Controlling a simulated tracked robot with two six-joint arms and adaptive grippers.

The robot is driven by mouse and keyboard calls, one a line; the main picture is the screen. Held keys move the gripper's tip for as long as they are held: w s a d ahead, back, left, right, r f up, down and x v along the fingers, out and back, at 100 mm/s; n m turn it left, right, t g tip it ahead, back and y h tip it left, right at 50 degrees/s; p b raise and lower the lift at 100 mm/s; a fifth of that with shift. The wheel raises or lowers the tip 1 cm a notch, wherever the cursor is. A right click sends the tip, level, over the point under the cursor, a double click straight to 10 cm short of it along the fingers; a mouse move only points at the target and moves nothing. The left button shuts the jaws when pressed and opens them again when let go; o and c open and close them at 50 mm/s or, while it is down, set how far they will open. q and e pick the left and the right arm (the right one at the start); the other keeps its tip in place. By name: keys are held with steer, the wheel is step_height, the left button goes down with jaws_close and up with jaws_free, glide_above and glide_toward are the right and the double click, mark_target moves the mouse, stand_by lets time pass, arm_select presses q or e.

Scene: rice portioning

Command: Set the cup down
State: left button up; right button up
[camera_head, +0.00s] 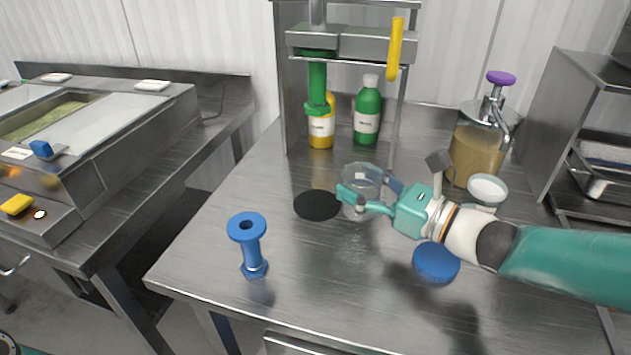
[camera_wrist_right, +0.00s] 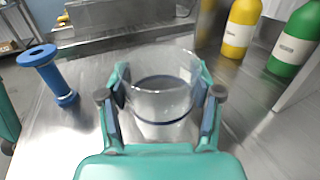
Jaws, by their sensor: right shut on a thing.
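A clear cup (camera_head: 362,172) is held upright or nearly so between the fingers of my right gripper (camera_head: 362,198), close to the right of a black round mat (camera_head: 316,206). In the right wrist view the cup (camera_wrist_right: 160,85) sits between both fingers of the right gripper (camera_wrist_right: 163,100), with a dark blue line around its lower part. The cup looks empty. I cannot tell whether its base touches the table.
A blue spool-shaped stand (camera_head: 248,245) is on the steel table (camera_head: 210,265) at front left. A blue disc (camera_head: 436,262) lies below my right arm. A yellow bottle (camera_head: 321,132), a green bottle (camera_head: 367,110) and a pump jar (camera_head: 475,150) stand behind. The table's front middle is clear.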

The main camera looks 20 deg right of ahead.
steer(key=x, duration=0.8)
steer(key=shift+w+a, duration=0.15)
steer(key=shift+w, duration=0.05)
steer(key=f, duration=0.3)
steer(key=shift+w+a, duration=0.2)
steer(key=shift+w, duration=0.2)
steer(key=shift+f, duration=0.25)
steer(key=shift+f, duration=0.1)
steer(key=o, duration=1)
steer(key=shift+b, duration=0.3)
steer(key=shift+o, duration=0.2)
steer(key=v, duration=0.6)
steer(key=shift+s+d, duration=0.4)
steer(key=shift+s, duration=0.25)
